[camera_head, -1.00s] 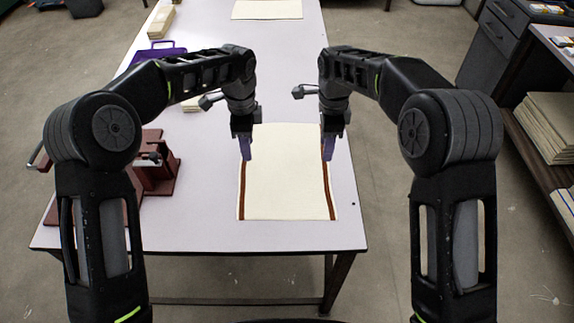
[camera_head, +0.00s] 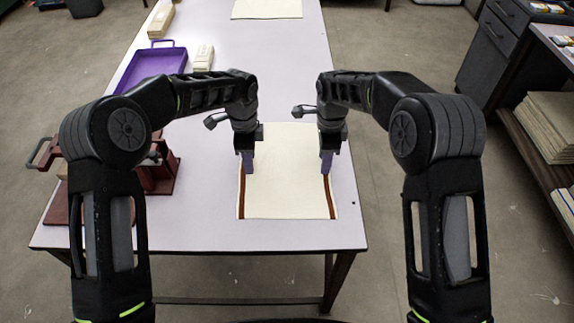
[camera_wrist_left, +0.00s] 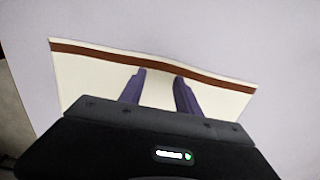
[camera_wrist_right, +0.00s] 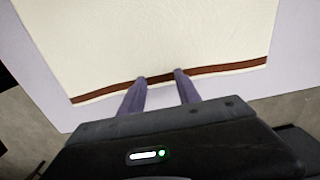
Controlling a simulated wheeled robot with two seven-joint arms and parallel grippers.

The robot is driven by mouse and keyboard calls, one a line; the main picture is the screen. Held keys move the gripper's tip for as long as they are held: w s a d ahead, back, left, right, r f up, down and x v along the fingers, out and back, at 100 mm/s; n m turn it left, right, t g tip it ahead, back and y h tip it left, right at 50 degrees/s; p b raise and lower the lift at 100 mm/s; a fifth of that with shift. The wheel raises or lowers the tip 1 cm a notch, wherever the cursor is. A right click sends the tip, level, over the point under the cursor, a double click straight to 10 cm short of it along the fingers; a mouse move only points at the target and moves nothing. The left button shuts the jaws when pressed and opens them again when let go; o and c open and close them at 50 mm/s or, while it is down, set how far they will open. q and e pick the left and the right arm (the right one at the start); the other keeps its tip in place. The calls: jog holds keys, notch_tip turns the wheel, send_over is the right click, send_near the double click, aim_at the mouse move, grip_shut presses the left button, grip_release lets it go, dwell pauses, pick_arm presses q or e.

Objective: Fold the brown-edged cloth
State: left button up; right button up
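The cream cloth (camera_head: 288,190) with brown bands along its left and right edges lies spread out on the table. My left gripper (camera_head: 248,168) is over its left side. In the left wrist view its two purple fingers (camera_wrist_left: 160,74) stand apart, just inside the brown band, with cloth visible between them. My right gripper (camera_head: 326,168) is over the right side. In the right wrist view its fingers (camera_wrist_right: 162,76) stand apart at the brown band. The cloth runs between both pairs of fingers; whether the tips touch it is hard to tell.
The pale table (camera_head: 200,215) is clear around the cloth. A red-brown device (camera_head: 158,175) stands to the left. A purple tray (camera_head: 150,68) and pale blocks (camera_head: 204,57) lie further back. Another cream cloth (camera_head: 266,9) lies at the far end.

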pick_arm(q)
grip_shut()
pick_arm(e)
jog(key=shift+f, duration=0.1)
grip_shut()
dwell(0.8)
